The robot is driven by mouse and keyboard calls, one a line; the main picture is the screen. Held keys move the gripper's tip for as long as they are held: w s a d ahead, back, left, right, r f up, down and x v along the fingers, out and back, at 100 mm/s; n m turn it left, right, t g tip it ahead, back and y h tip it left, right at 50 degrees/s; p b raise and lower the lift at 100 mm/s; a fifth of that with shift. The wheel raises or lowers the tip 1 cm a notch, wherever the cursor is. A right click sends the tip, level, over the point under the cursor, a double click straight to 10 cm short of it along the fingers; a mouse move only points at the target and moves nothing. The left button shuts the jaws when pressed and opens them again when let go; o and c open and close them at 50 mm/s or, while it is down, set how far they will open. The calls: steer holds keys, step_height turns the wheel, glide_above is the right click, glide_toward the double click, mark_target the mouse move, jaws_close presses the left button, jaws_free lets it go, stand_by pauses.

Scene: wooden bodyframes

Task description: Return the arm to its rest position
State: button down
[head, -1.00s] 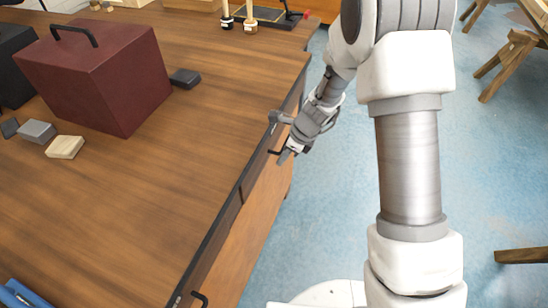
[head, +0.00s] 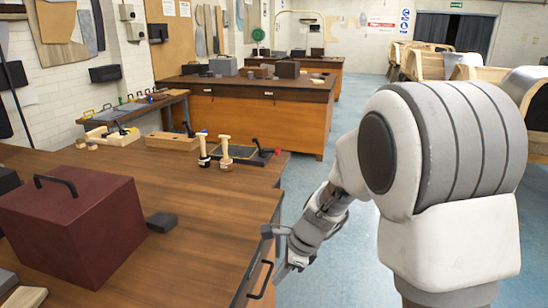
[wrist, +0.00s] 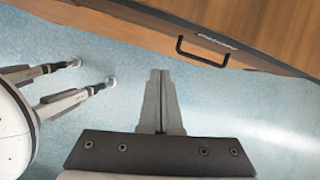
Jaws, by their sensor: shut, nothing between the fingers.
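My gripper (head: 288,262) hangs at the right edge of the wooden workbench (head: 205,228) in the head view, close to a black drawer handle (head: 261,279). In the wrist view my gripper (wrist: 160,75) is shut, its two fingers together with nothing between them. The fingers appear apart from the handle there. My arm is bent and reaches forward and down beside the bench.
A dark red box (head: 75,228) with a handle and a small dark block (head: 161,222) sit on the bench. Two pale wooden-handled tools (head: 225,152) stand at its far end. Another workbench (head: 245,108) stands behind. The blue floor right of the bench is open.

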steer(key=s+d+r+n+t+h+p, duration=0.1)
steer(key=s+d+r+n, duration=0.2)
steer(key=s+r+n, duration=0.35)
steer(key=s+d+r+n+t, duration=0.1)
steer(key=s+d+r+n, duration=0.25)
steer(key=r, duration=0.55)
steer(key=s+d+r+n+t+h, duration=0.1)
steer(key=s+d+r+n, duration=0.1)
steer(key=s+d+n, duration=0.1)
steer(key=s+d+r+n+t+h+p, duration=0.1)
steer(key=s+d+r+n+h, duration=0.1)
steer(key=s+n, duration=0.3)
steer(key=s+d+r, duration=0.1)
steer(key=s, duration=0.1)
steer(key=shift+s+d+n, duration=0.15)
steer(key=shift+s+n, duration=0.15)
steer(key=shift+s, duration=0.1)
steer(key=shift+s, duration=0.1)
